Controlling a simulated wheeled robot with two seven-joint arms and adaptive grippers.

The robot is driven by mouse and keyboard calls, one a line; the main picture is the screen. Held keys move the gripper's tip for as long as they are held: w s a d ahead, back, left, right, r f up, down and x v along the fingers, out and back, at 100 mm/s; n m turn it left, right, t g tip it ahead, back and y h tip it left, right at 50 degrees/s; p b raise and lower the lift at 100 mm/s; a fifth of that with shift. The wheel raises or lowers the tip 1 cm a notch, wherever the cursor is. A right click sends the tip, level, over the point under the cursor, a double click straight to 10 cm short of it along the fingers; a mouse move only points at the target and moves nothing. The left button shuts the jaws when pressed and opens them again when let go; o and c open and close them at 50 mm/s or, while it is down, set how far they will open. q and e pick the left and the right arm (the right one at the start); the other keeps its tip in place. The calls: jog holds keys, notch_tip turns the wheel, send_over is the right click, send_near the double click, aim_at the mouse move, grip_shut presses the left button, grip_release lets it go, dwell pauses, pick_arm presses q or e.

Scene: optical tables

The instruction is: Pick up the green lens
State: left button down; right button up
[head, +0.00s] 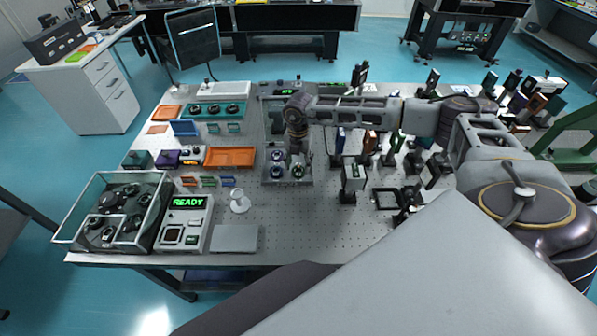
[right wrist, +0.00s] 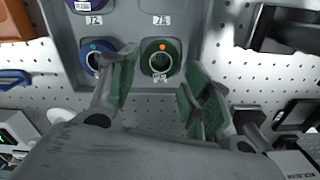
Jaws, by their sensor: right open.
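The green lens (right wrist: 161,58), a round dark-centred piece with a green rim and an orange dot, sits in a grey holder (right wrist: 140,105). In the head view the green lens (head: 298,170) shows small below my right gripper (head: 297,157), at the right of the holder's front pair. In the right wrist view my right gripper (right wrist: 161,88) is open, its green-padded fingers apart to the lower left and lower right of the green lens, with nothing between them. Whether the fingers touch the lens cannot be told. My left gripper is not in view.
A blue-rimmed lens (right wrist: 91,62) sits close left of the green one, partly behind the left finger. Upright optical mounts (head: 353,178) stand right of the holder. An orange tray (head: 231,156) lies to its left. Bare perforated tabletop (head: 285,222) lies in front.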

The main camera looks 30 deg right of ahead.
aim_at(298, 170)
jog(key=shift+w+d+f+p, duration=0.15)
jog(key=shift+f+p, duration=0.15)
jog(key=shift+f, duration=1.45)
jog(key=c, duration=0.7)
